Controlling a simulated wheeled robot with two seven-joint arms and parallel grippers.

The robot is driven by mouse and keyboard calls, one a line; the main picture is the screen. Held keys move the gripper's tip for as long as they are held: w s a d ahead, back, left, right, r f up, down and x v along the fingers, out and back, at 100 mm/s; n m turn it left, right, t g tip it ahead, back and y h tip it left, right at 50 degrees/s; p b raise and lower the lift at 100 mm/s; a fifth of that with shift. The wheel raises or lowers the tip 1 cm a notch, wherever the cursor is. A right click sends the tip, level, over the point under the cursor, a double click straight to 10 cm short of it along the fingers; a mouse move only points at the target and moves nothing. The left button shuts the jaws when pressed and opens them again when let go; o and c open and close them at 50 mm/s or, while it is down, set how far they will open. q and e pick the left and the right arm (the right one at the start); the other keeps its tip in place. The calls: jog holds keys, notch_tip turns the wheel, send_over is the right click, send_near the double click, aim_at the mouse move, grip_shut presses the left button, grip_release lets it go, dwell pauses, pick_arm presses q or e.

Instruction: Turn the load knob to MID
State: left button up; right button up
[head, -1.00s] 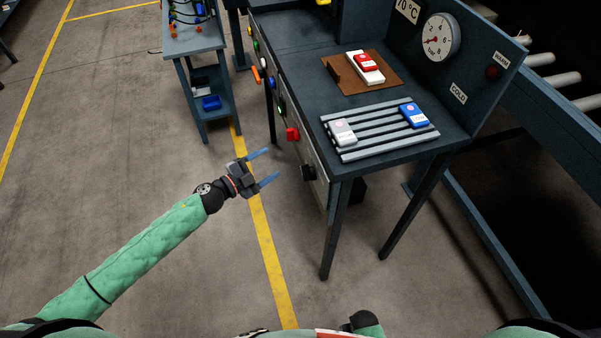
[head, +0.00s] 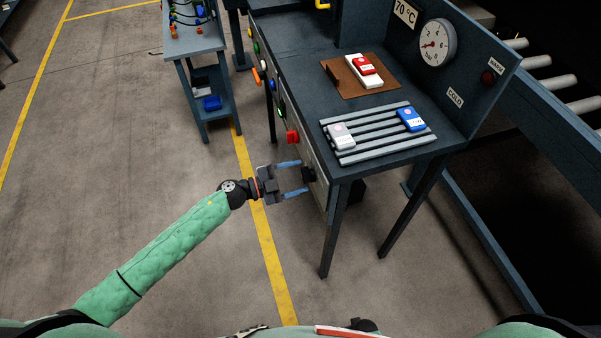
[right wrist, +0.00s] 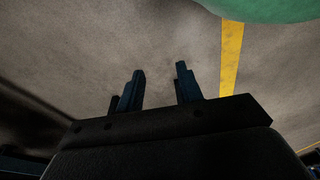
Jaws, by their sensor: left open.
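A black knob (head: 309,173) sticks out from the lower front panel of the press bench in the head view. No label or pointer on it can be read, so its setting cannot be told. A red knob (head: 292,137) sits farther along the same panel. My left gripper (head: 302,177) is open, its two blue fingers pointing at the panel on either side of the black knob. Whether they touch it cannot be told. In the right wrist view, my right gripper (right wrist: 160,73) is open and empty above bare floor.
The bench top holds a slatted rack (head: 375,145) with a grey-white block (head: 341,136) and a blue block (head: 411,119). A brown mat (head: 345,84) carries a red and white piece (head: 365,66). A gauge (head: 437,43) is behind.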

pick_arm(q)
jog(key=shift+x, duration=0.9)
pick_arm(e)
jog(key=shift+s+d+f, duration=0.3)
jog(key=shift+s+f, duration=0.05)
jog(key=shift+f, duration=0.25)
pick_arm(q)
jog(key=c, duration=1)
jog(key=shift+o, duration=0.2)
pick_arm(e)
jog(key=shift+d, duration=0.1)
pick_arm(q)
jog(key=shift+m, duration=0.6)
jog(key=m+b, duration=0.5)
jog(key=m, duration=0.2)
jog(key=shift+s+r, duration=0.1)
jog(key=shift+r, duration=0.1)
jog(key=shift+m, duration=0.5)
jog(key=shift+r+m, duration=0.15)
jog(key=shift+m, duration=0.25)
pick_arm(e)
jog(key=w+a+r, duration=0.2)
jog(key=r, duration=0.5)
jog(key=w+a+r, duration=0.2)
jog(key=r, duration=0.5)
jog(key=shift+a+g, duration=0.2)
jog(key=shift+g, duration=0.2)
